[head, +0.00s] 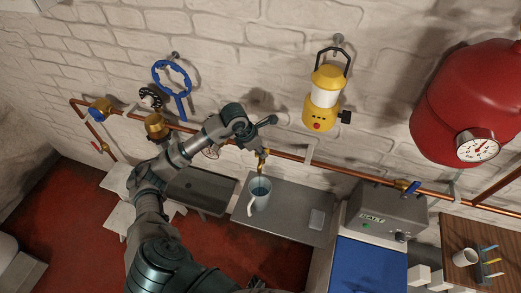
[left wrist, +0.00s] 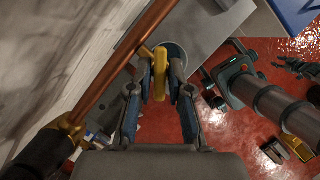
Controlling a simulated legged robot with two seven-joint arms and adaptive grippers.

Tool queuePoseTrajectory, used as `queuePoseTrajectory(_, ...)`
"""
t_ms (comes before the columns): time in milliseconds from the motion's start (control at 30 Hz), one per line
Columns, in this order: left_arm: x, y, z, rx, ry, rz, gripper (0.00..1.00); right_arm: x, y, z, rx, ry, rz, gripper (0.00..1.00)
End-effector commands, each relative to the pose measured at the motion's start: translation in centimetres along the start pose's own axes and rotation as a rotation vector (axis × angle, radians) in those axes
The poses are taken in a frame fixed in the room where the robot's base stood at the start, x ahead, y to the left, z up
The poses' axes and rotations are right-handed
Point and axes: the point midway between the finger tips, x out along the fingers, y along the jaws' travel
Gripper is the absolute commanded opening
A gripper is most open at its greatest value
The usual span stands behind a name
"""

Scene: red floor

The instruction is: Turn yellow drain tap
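The yellow drain tap (head: 262,156) sits on the copper pipe above a light blue mug (head: 259,193). In the left wrist view its yellow handle (left wrist: 160,72) stands between the two fingers of my left gripper (left wrist: 161,85). The fingers are apart, with a small gap seeming to remain beside the handle. In the head view my left gripper (head: 262,134) is over the tap and partly covers it. The mug also shows behind the handle in the left wrist view (left wrist: 177,50). My right gripper (left wrist: 222,77) seems to be at the right of that view, its fingers spread and empty.
The copper pipe (head: 292,157) runs along the brick wall. A grey sink (head: 201,190) is left of the mug, and a grey counter (head: 285,215) bears it. A yellow lantern (head: 323,100) hangs above. A grey box (head: 386,212) and red tank (head: 468,95) are at right.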

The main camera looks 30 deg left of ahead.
Motion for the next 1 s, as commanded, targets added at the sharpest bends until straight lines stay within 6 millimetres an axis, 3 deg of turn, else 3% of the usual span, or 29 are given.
queuePoseTrajectory(467, 0.1, 0.3, 0.0, 0.061, -0.003, -0.023, 0.00, 0.7, -0.2, 0.1, 0.002, 0.000, -0.003, 0.40)
queuePoseTrajectory(1000, 0.0, 0.6, 0.1, 0.433, -0.006, -0.174, 0.00, 2.9, -0.5, 0.5, 0.002, -0.005, -0.005, 0.40)
